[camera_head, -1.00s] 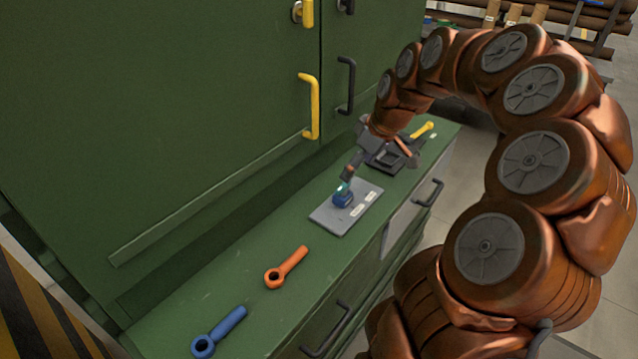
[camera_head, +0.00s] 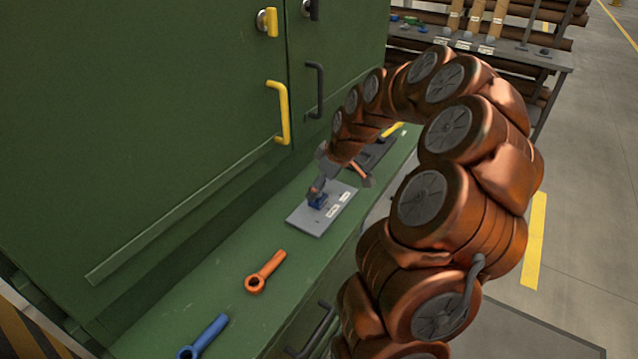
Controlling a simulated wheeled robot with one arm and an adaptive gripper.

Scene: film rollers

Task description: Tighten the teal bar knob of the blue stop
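The blue stop (camera_head: 318,202) stands on a grey plate (camera_head: 308,222) on the green bench. The plate carries two small white labels. The teal bar knob does not show clearly now; my gripper (camera_head: 317,190) covers the top of the stop. My gripper points down at the stop from above, at the end of my copper-coloured arm. The fingers are small and dark here, and I cannot tell whether they are shut on the knob.
An orange ring-ended tool (camera_head: 265,271) and a blue one (camera_head: 203,337) lie nearer on the bench. A dark tray (camera_head: 368,157) and a yellow tool (camera_head: 392,129) lie beyond the plate. The green cabinet (camera_head: 150,110) with a yellow handle (camera_head: 281,112) rises at left.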

